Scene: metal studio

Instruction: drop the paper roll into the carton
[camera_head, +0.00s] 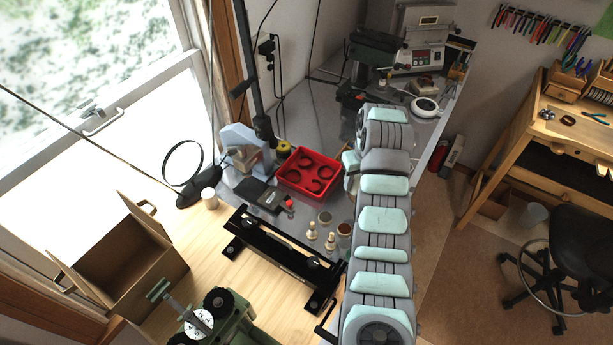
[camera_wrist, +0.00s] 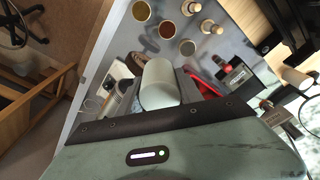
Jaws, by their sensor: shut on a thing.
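My gripper (camera_wrist: 162,92) is shut on a plain white cylinder, the paper roll (camera_wrist: 160,82), in the wrist view. The roll sits between the two grey fingers, above the grey bench. In the head view my arm hides the roll and most of the gripper. The brown carton (camera_head: 152,272) stands open at the lower left of the head view, on the light wooden surface, with its flaps spread. It is well to the left of my arm. The carton is not seen in the wrist view.
A red tray (camera_head: 307,172) with dark rings lies on the grey bench. Several small pots and pegs (camera_head: 330,240) stand near a black rail fixture (camera_head: 285,258). Another white cylinder (camera_head: 209,198) stands by a black lamp base. A green machine (camera_head: 225,318) is just right of the carton.

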